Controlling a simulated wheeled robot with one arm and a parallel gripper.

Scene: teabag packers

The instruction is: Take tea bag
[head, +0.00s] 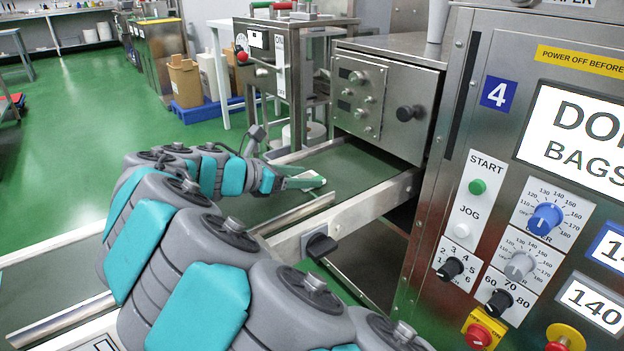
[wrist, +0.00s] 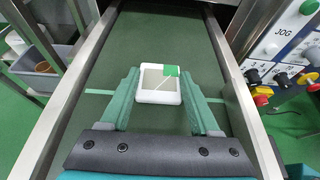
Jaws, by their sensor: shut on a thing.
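The tea bag (wrist: 153,93) is a small white square packet with a green tag at its top right corner. In the wrist view it lies between the two green fingers of my gripper (wrist: 160,80), which is shut on its left and right sides. In the head view my gripper (head: 304,181) is low over the green conveyor belt (head: 352,166), with the white tea bag (head: 315,181) partly hidden by the fingers. I cannot tell whether the bag still touches the belt.
Metal rails (head: 345,212) edge the belt on both sides. A steel machine housing (head: 385,95) stands at the belt's far end. A control panel with knobs (head: 545,220) and stop buttons stands to the right. Grey bins (wrist: 45,62) stand left of the belt.

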